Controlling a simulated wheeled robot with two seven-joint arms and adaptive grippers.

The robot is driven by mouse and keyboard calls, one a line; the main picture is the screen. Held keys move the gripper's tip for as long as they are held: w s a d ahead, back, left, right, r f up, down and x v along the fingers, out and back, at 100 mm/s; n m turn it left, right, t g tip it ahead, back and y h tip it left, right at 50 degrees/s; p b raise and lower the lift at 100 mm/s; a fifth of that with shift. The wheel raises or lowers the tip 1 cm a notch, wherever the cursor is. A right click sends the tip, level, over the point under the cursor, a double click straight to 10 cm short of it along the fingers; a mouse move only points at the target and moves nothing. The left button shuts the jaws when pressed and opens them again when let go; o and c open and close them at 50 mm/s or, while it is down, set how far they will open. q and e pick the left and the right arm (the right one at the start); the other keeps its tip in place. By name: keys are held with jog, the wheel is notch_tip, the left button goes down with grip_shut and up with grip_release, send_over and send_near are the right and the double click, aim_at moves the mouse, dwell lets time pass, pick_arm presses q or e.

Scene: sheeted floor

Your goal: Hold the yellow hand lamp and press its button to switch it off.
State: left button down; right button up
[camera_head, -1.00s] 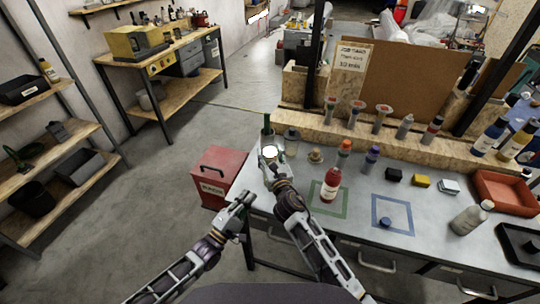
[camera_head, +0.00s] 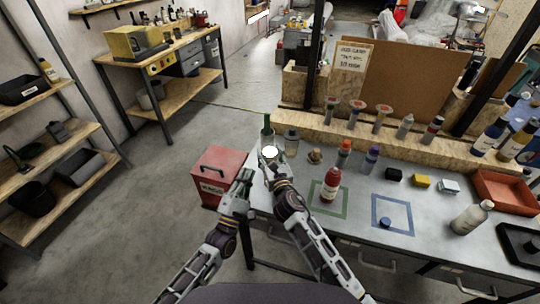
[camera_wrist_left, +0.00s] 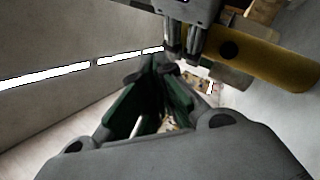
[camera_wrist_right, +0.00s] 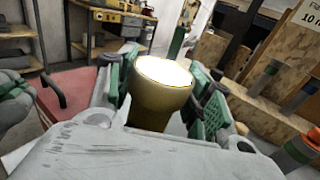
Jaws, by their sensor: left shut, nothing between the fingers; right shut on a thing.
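The yellow hand lamp shows in the right wrist view (camera_wrist_right: 158,108), its round face lit white, between the green-padded fingers of my right gripper (camera_wrist_right: 160,90). In the head view its bright face (camera_head: 269,151) shows above the bench's left end; my right gripper (camera_head: 268,160) is shut on it. In the left wrist view the lamp's yellow body (camera_wrist_left: 275,68) lies on the right, with a dark round spot facing the camera. My left gripper (camera_wrist_left: 153,68) is shut and empty, apart from the lamp. In the head view it (camera_head: 244,178) is lower left of the lamp.
A red box (camera_head: 217,172) stands left of the bench (camera_head: 350,170). A green bottle (camera_head: 267,125) and a jar (camera_head: 291,140) stand close behind the lamp. A red bottle (camera_head: 330,184) stands within a green square to the right. The floor (camera_head: 140,210) at left is open.

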pick_arm(q)
jog(key=shift+w+a+r+n+g+y, duration=1.5)
jog(key=shift+w+a+r+n+y, duration=0.5)
jog(key=shift+w+a+r+n, duration=0.9)
jog(key=s+d+f+g+h, duration=0.4)
jog(key=s+d+f+g, duration=0.2)
jog(key=s+f+g, duration=0.5)
jog(key=shift+m+g, duration=0.4)
jog(key=shift+g, duration=0.4)
jog(key=shift+d+f, duration=0.1)
jog(key=shift+d, duration=0.05)
jog(key=w+d, duration=0.3)
jog(key=w, duration=0.5)
jog(key=shift+d, duration=0.25)
